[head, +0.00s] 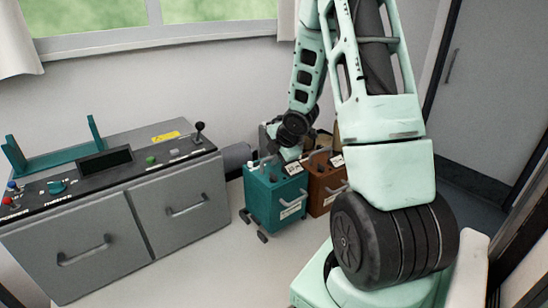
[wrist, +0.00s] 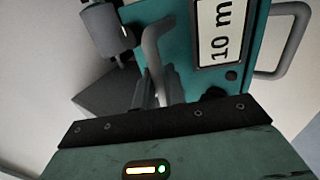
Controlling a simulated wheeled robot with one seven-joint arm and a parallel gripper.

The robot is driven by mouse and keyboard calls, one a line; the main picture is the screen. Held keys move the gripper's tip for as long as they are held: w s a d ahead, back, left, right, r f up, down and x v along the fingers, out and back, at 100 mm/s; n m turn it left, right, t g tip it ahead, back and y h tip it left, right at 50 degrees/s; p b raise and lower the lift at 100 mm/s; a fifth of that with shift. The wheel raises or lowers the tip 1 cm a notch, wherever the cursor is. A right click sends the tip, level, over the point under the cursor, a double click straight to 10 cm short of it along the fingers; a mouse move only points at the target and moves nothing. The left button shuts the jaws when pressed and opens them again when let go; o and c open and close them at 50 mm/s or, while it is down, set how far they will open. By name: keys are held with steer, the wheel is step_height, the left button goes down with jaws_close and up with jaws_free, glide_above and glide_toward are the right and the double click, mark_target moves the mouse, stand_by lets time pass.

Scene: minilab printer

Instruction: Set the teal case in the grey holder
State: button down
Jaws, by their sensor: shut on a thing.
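The teal case (head: 276,200) stands low in the middle of the head view, with grey handles and a white label. In the wrist view the teal case (wrist: 178,75) fills the centre, with a "10 m" label. My gripper (wrist: 156,88) is shut on its left grey handle (wrist: 152,45). In the head view my gripper (head: 291,155) is at the top of the case, and its fingers are hard to make out. I cannot pick out the grey holder for certain in either view.
A brown case (head: 322,185) stands close on the right of the teal case. A grey console (head: 165,195) with drawers, knobs and a teal bracket (head: 60,157) is at the left. A dark grey cylinder (head: 237,157) lies between console and case. The pale floor in front is clear.

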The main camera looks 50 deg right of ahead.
mark_target(274, 168)
steer(key=shift+f+b, duration=1.75)
steer(key=shift+f, duration=0.15)
steer(key=c, duration=1.5)
jaws_free()
steer(key=shift+o, duration=0.7)
steer(key=shift+f, duration=0.1)
steer(key=p+v, duration=0.7)
steer(key=v, duration=1)
steer(key=shift+r, duration=0.25)
